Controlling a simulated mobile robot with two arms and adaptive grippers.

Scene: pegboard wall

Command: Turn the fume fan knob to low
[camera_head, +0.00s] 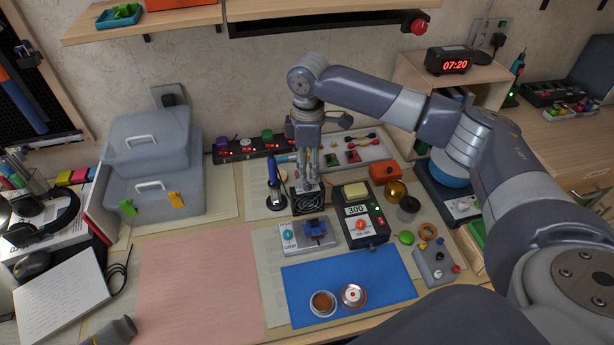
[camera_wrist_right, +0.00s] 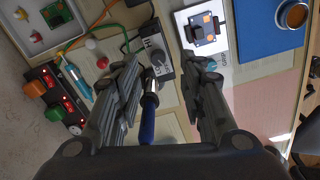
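The fume fan (camera_head: 307,201) is a small dark box with a round grille, standing at the back middle of the bench. My right gripper (camera_head: 308,182) points down just above and behind it, partly covering its top. In the right wrist view, my right gripper (camera_wrist_right: 165,70) has its fingers spread apart with nothing held between them. A grey labelled panel (camera_wrist_right: 163,82) with a dark knob (camera_wrist_right: 157,58) shows between the fingertips, apparently the fan's. I cannot read its setting or tell contact.
A soldering iron in its stand (camera_head: 273,185) is close left of the fan, its blue handle (camera_wrist_right: 147,125) between my fingers' lower parts. A station reading 300 (camera_head: 357,211) stands right. A power strip (camera_head: 245,150) lies behind. A blue mat (camera_head: 380,280) lies in front.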

